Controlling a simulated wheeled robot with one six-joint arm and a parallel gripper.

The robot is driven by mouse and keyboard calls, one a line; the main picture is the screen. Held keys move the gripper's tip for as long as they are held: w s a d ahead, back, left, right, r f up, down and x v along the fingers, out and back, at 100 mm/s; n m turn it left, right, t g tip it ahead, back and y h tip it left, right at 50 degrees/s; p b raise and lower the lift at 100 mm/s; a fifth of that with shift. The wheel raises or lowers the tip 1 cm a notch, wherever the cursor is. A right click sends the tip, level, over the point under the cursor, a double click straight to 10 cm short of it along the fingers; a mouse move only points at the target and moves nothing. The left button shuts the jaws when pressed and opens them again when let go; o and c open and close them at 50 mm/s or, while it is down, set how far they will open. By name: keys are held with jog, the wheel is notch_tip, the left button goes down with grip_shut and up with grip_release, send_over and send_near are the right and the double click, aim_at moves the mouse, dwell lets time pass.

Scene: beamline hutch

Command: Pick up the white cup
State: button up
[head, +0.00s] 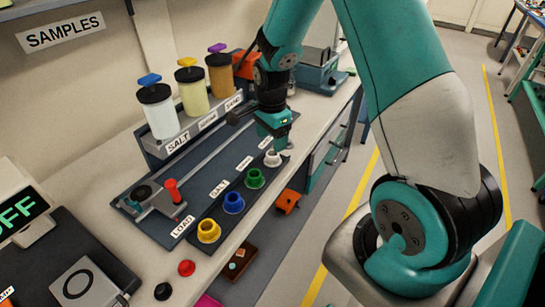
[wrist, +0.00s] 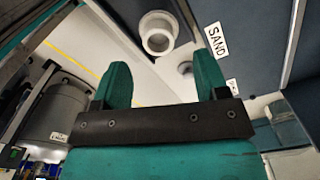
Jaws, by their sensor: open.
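The white cup (head: 272,158) stands upright at the far end of a row of colored cups on the dark blue-grey rack, near the bench's front edge. In the wrist view the white cup (wrist: 158,44) lies beyond the fingertips, its round opening visible, beside a label reading SAND. My gripper (head: 281,143) is just above and slightly right of it in the head view. In the wrist view my gripper (wrist: 162,78) has its two green fingers apart with nothing held between them. Whether a finger touches the cup cannot be told.
Green (head: 255,178), blue (head: 233,202) and yellow (head: 208,231) cups stand in line with the white one. Behind them, jars of SALT (head: 159,115) and other samples stand on a raised shelf. A red-handled slider (head: 171,190) is on the left. The aisle floor lies right of the bench.

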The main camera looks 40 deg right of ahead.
jog(key=shift+s+f+p, duration=0.1)
jog(key=shift+f+p, duration=0.6)
jog(key=shift+f, duration=2)
jog(key=c, duration=1)
jog(key=shift+r, duration=0.1)
notch_tip(320, 180, up, 20)
jog(key=shift+f+b, duration=0.1)
jog(key=shift+b, duration=0.8)
